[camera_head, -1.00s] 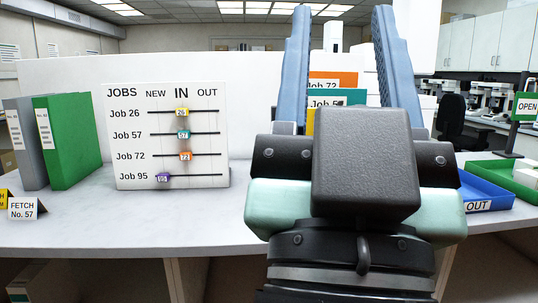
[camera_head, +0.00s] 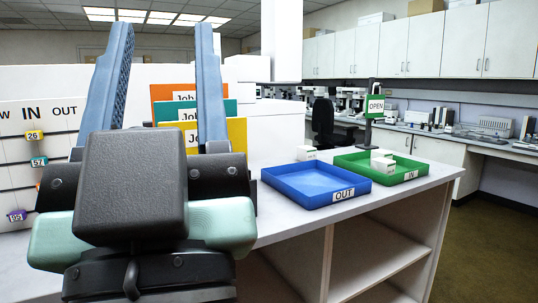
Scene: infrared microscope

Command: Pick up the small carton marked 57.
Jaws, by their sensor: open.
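A small white carton (camera_head: 381,158) sits in the green IN tray (camera_head: 427,168), near its front left corner. No number can be read on either carton, so I cannot tell which is marked 57. My gripper (camera_head: 163,27) is open and empty, its two blue fingers pointing up at the left of the view, well left of both cartons.
The jobs board (camera_head: 18,150) is at the far left, partly hidden by my gripper. Orange, teal and yellow job folders (camera_head: 236,132) stand behind the right finger. A green OPEN sign (camera_head: 375,106) stands behind the trays. The counter's front edge (camera_head: 345,208) runs below them, with open shelves underneath.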

